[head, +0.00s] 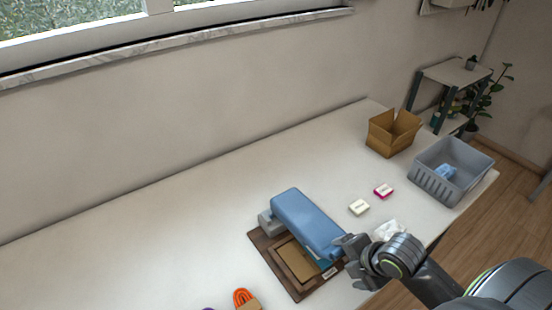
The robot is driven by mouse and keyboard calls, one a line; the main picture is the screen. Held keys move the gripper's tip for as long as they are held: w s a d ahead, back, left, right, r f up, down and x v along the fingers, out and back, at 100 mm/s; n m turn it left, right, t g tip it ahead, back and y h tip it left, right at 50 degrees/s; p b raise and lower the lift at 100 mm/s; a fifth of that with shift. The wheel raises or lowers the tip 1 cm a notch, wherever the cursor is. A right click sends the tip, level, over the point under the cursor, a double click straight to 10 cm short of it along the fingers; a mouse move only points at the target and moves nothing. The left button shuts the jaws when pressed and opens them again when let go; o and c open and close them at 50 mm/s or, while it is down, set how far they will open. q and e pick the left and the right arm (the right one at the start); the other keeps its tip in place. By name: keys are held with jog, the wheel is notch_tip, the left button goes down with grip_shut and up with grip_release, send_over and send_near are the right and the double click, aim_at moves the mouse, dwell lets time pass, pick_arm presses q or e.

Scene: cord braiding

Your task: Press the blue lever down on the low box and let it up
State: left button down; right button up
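The blue lever (305,221) is a broad, rounded blue bar. It lies slantwise above the low box, whose grey end (268,222) shows at the lever's far left. Below it is a dark brown wooden base (280,270) with a lighter tan panel (297,262). My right gripper (349,260) is at the lever's near right end, overlapping it in the picture; I cannot tell whether they touch. Its fingers are too small and dark to show whether they are open or shut. My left gripper is not in view.
A white small box (359,207), a pink-edged small box (383,191) and a crumpled white thing (389,230) lie right of the lever. An open cardboard box (393,133) and a grey basket (432,185) stand farther right. Orange cord (243,298) lies at the front. The table's left is clear.

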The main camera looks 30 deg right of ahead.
notch_tip(320, 180, up, 8)
jog(key=p, duration=0.6)
jog(key=shift+f, duration=0.25)
jog(key=shift+s, duration=0.1)
